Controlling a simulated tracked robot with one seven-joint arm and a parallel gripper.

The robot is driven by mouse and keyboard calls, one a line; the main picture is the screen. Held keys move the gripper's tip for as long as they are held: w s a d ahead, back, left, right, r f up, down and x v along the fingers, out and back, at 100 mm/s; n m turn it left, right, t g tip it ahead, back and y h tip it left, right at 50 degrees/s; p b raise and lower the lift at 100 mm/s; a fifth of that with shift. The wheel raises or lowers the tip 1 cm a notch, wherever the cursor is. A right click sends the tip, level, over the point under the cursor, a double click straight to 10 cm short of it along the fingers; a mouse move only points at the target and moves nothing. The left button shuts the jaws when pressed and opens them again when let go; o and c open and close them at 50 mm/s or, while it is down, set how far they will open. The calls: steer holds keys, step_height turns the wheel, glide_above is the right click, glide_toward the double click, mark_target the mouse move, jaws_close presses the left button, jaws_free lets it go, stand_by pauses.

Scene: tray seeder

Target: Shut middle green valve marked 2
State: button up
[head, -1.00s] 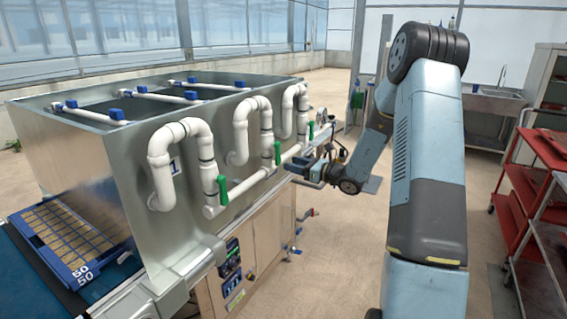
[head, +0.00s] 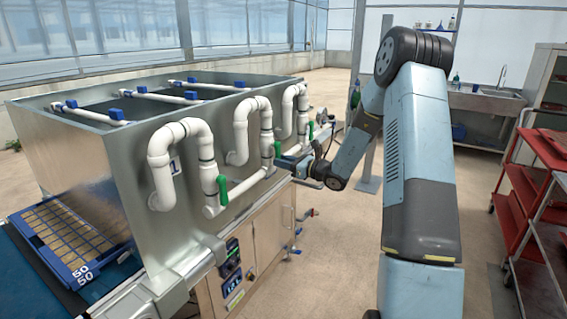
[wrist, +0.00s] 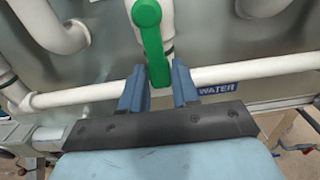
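The middle green valve (head: 278,150) is on the white pipework at the front of the metal tank, between a nearer and a farther green valve. Its green handle (wrist: 151,38) hangs down in the wrist view. My gripper (wrist: 160,72) is open, with one blue finger on each side of the handle's lower end. I cannot tell whether either finger touches it. In the head view my gripper (head: 284,160) is at the pipe just below the middle valve. No number 2 is legible.
The nearer green valve (head: 222,190) and farther green valve (head: 311,130) flank the middle one. A horizontal white pipe (wrist: 240,71) runs behind the fingers, above a blue WATER label (wrist: 217,88). A red cart (head: 520,190) stands at right. The floor between is clear.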

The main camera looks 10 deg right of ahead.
jaws_close()
